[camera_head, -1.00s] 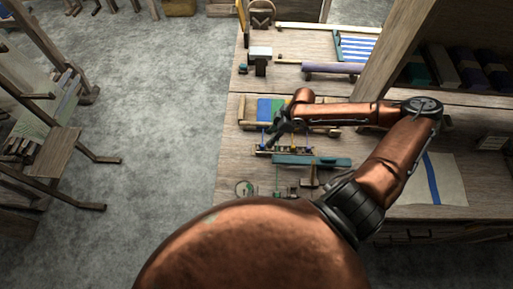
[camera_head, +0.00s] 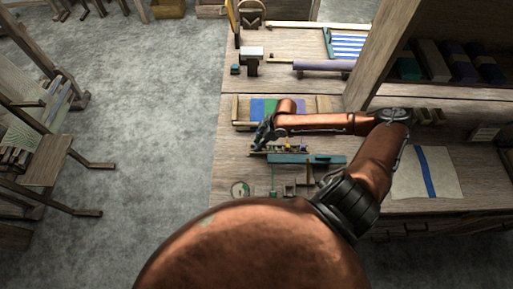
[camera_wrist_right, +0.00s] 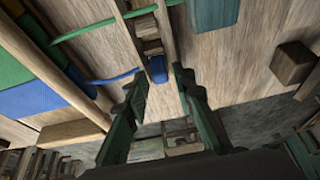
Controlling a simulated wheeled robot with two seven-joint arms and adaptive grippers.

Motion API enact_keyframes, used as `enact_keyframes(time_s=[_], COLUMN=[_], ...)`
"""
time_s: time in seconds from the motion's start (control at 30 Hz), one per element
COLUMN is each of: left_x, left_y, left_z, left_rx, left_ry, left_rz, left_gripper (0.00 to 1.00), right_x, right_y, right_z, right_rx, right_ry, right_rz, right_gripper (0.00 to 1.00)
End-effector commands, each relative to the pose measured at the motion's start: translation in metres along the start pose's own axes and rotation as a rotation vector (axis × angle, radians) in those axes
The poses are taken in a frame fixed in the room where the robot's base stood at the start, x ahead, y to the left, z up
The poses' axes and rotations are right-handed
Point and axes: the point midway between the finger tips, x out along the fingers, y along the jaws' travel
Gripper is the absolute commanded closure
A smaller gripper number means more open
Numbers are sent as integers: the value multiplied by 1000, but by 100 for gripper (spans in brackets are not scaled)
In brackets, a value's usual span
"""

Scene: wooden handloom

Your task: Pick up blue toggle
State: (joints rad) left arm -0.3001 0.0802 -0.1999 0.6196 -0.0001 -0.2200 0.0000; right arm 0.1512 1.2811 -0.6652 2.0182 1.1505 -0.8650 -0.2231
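The blue toggle (camera_wrist_right: 157,68) is a small blue block in the right wrist view, at the near end of a narrow wooden slot between two rails. My right gripper (camera_wrist_right: 162,83) has its two dark green fingers spread, one on each side of the toggle in the picture. Nothing is held between them, and I cannot tell how far the toggle lies from the fingertips. In the head view my right gripper (camera_head: 261,136) is over the left end of a small wooden rack (camera_head: 290,150) with coloured bits. The toggle is too small to tell there. My left gripper is not in view.
A teal bar (camera_head: 315,159) lies just in front of the rack. A small loom with blue and green cloth (camera_head: 262,108) stands behind it. A purple roll (camera_head: 322,65) lies farther back. A tall wooden post (camera_head: 380,55) rises at right. Bare floor (camera_head: 150,110) lies left.

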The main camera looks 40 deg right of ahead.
Motion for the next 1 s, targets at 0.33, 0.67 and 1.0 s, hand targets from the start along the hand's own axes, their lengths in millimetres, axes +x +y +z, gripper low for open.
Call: enact_keyframes(time_s=[0.33, 0.67, 1.0], left_x=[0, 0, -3], left_y=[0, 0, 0], left_z=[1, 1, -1], left_rx=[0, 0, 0], left_ry=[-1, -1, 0], left_rz=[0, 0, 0], left_gripper=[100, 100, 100], right_x=[0, -7, -65], right_y=[0, 0, -23], right_z=[0, -3, -9], right_rx=[0, -1, -4], right_ry=[0, 0, -6], right_rz=[0, 1, 1], right_gripper=[96, 96, 96])
